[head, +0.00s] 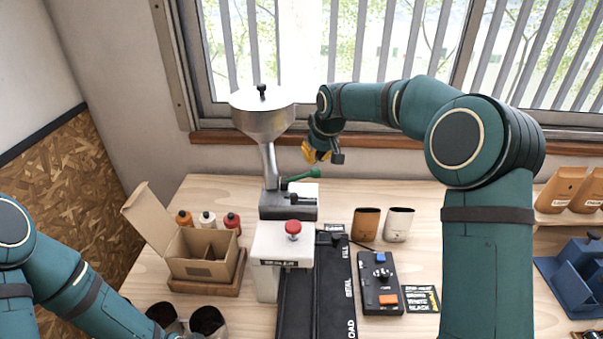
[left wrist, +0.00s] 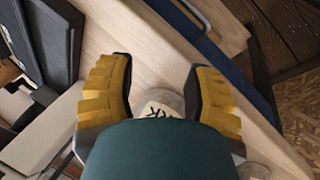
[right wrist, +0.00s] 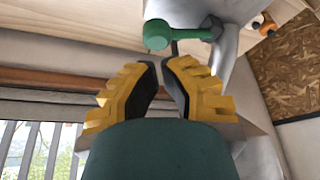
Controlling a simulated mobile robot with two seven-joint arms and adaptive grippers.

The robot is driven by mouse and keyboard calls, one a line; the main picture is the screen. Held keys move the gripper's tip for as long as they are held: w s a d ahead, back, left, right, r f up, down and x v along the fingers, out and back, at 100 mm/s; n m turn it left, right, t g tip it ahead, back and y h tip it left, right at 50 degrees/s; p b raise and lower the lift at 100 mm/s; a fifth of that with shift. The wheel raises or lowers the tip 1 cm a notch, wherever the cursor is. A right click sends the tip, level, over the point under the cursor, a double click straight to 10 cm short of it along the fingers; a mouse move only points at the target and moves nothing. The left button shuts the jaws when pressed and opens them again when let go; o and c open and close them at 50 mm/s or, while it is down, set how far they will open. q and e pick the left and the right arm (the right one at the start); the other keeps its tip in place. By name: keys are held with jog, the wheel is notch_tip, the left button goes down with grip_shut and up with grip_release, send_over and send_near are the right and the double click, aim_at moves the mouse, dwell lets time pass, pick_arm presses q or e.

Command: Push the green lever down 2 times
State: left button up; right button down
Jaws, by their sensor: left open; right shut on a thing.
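The green lever (head: 301,175) sticks out to the right from the grey block under the steel hopper (head: 262,125), tilted slightly up. It shows close up at the top of the right wrist view (right wrist: 180,34), round end to the left. My right gripper (head: 316,152) is above and behind the lever. In the right wrist view (right wrist: 160,68) its fingers are nearly together, just short of the lever; I see nothing between the tips, and cannot tell whether they touch it.
A white stand with a red button (head: 293,228) is in front of the hopper. An open carton (head: 200,255) and several small bottles (head: 207,219) are left. The window is behind.

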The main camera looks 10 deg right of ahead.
pick_arm(q)
jog(key=shift+r, duration=0.3)
pick_arm(e)
jog(key=shift+w, duration=0.3)
pick_arm(q)
jog(key=shift+f, duration=0.15)
pick_arm(e)
jog(key=shift+f, duration=0.2)
pick_arm(q)
jog(key=shift+f, duration=0.25)
pick_arm(e)
jog(key=shift+f, duration=0.35)
